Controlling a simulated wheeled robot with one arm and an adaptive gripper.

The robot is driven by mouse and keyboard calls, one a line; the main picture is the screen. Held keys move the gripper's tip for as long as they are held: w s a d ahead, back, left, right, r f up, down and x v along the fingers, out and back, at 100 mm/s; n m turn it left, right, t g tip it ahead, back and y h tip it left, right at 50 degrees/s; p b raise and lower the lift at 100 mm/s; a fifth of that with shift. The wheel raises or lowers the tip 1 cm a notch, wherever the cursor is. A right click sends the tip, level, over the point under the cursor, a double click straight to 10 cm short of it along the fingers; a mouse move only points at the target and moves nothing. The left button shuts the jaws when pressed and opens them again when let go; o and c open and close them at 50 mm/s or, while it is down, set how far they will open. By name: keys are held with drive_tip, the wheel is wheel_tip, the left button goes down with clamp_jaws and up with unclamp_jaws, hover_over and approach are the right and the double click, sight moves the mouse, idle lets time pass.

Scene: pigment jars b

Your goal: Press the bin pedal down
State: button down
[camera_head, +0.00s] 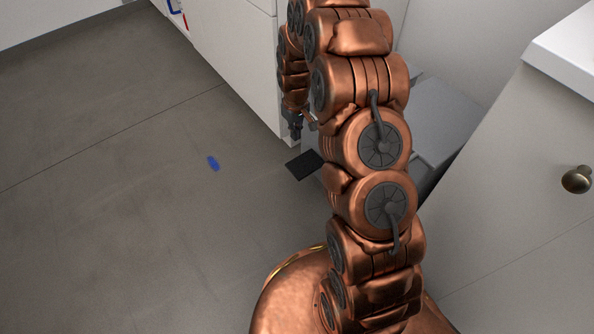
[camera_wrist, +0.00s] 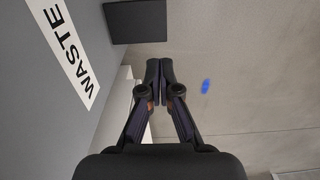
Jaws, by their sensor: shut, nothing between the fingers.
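The black bin pedal (camera_head: 304,165) sticks out low at the front of the grey bin (camera_head: 436,125), most of which is hidden behind my copper arm in the head view. In the wrist view the pedal (camera_wrist: 136,22) is a dark plate at the top, beside the bin's grey front (camera_wrist: 40,120) with its white WASTE label (camera_wrist: 66,52). My gripper (camera_wrist: 160,66) is shut and empty, its fingertips pointing toward the pedal with a visible gap in the picture. In the head view my gripper (camera_head: 296,134) shows just behind and above the pedal, not seen touching it.
A small blue object (camera_head: 213,163) lies on the grey floor (camera_head: 120,200) left of the pedal. A white cabinet (camera_head: 235,60) stands behind, and another white cabinet (camera_head: 530,190) with a round knob (camera_head: 577,180) stands at the right. The floor at left is mostly clear.

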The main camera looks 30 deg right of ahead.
drive_tip(key=b, duration=0.1)
hover_over(297, 168)
wheel_tip(297, 168, down, 4)
drive_tip(key=shift+f, duration=0.1)
drive_tip(key=shift+w, duration=0.1)
wheel_tip(297, 168, down, 14)
drive_tip(key=b, duration=0.5)
drive_tip(key=shift+b, duration=0.4)
